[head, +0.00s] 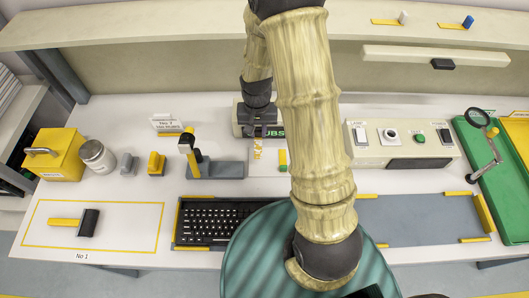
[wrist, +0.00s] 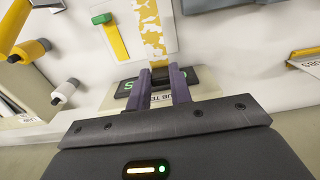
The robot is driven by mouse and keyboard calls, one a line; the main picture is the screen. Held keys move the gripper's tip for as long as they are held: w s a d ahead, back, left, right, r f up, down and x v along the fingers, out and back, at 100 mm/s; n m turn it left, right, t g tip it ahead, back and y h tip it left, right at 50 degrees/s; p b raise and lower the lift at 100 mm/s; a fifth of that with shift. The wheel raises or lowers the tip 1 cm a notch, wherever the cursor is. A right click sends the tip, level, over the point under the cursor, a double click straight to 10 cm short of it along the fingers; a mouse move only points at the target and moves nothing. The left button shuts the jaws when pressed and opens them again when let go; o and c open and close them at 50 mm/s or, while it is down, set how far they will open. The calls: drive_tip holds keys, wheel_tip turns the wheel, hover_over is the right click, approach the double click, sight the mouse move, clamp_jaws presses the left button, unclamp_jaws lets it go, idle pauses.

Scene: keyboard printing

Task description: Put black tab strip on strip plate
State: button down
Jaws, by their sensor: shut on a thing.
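My gripper (wrist: 160,70) is shut in the wrist view, its two dark purple fingers close together on the near end of a yellow strip with white patches (wrist: 148,30). In the head view the strip (head: 258,148) shows small at the left part of a pale strip plate (head: 268,169). The plate (wrist: 127,38) also shows in the wrist view, under and beside the strip. Whether strip and plate touch is unclear. A green-tabbed yellow strip (head: 282,160) lies on the plate to the right.
A dark block with green letters (head: 272,133) stands just behind the plate. A black keyboard (head: 213,221) lies in front, partly hidden by a teal round surface (head: 262,262). A grey tool stand (head: 215,169) is left, a switch box (head: 368,148) right. A blue-grey mat (head: 425,220) is bare.

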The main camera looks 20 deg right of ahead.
sight(258, 138)
wheel_tip(258, 138, down, 5)
drive_tip(key=shift+a+r+p, duration=0.1)
drive_tip(key=shift+r+p, duration=0.05)
drive_tip(key=shift+p, duration=0.2)
drive_tip(key=shift+f, duration=0.35)
drive_tip(key=shift+f+p, duration=0.45)
drive_tip(key=shift+f, duration=1.35)
drive_tip(key=shift+f, duration=0.1)
drive_tip(key=c, duration=1.3)
unclamp_jaws()
drive_tip(key=shift+o, duration=0.2)
